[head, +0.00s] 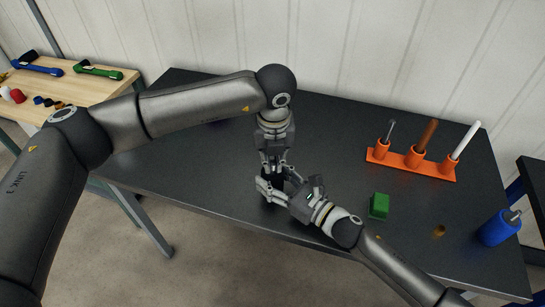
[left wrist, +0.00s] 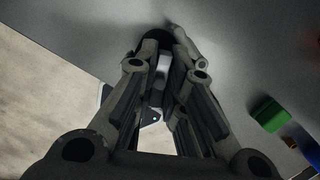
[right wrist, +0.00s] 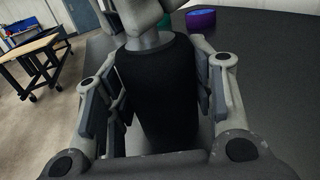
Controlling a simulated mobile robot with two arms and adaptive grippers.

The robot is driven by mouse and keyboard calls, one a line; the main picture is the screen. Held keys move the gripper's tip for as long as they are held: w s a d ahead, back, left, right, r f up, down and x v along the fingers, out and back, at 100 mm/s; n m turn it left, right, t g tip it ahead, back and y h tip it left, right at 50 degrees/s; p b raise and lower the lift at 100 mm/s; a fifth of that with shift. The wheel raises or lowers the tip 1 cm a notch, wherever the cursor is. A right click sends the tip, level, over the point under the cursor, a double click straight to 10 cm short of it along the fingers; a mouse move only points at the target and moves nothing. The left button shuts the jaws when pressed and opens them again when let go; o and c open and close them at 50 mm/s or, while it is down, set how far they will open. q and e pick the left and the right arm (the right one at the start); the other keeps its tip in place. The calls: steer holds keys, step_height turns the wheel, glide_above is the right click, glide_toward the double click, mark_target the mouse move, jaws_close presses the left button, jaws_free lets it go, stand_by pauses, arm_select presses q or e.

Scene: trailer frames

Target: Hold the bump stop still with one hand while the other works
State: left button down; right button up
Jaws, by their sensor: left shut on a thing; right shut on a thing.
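The bump stop (right wrist: 165,85) is a thick black cylinder, upright between the fingers of my right gripper (right wrist: 158,105) in the right wrist view. In the head view it is a small dark patch, mostly hidden by both grippers. My right gripper (head: 273,188) is shut on it from the side, low over the table's front part. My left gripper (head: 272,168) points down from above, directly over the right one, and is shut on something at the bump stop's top. In the left wrist view its fingers (left wrist: 168,62) hide most of what they hold.
An orange rack (head: 412,164) holds several upright tools at the right. A green block (head: 379,205), a brass ring (head: 439,231) and a blue bottle (head: 497,229) stand in front of it. A purple round thing (right wrist: 201,18) is behind. A wooden bench (head: 85,88) is at left.

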arm_select(q)
steer(key=shift+m, duration=1.2)
steer(key=c, duration=2)
jaws_free()
steer(key=shift+m, duration=0.5)
steer(key=o, duration=0.6)
steer(key=shift+h, duration=0.3)
steer(key=shift+c, duration=0.2)
step_height(320, 180, up, 12)
steer(key=s, duration=0.1)
steer(key=shift+s+a, duration=0.15)
steer(key=shift+s, duration=0.2)
arm_select(e)
steer(key=o, duration=1.2)
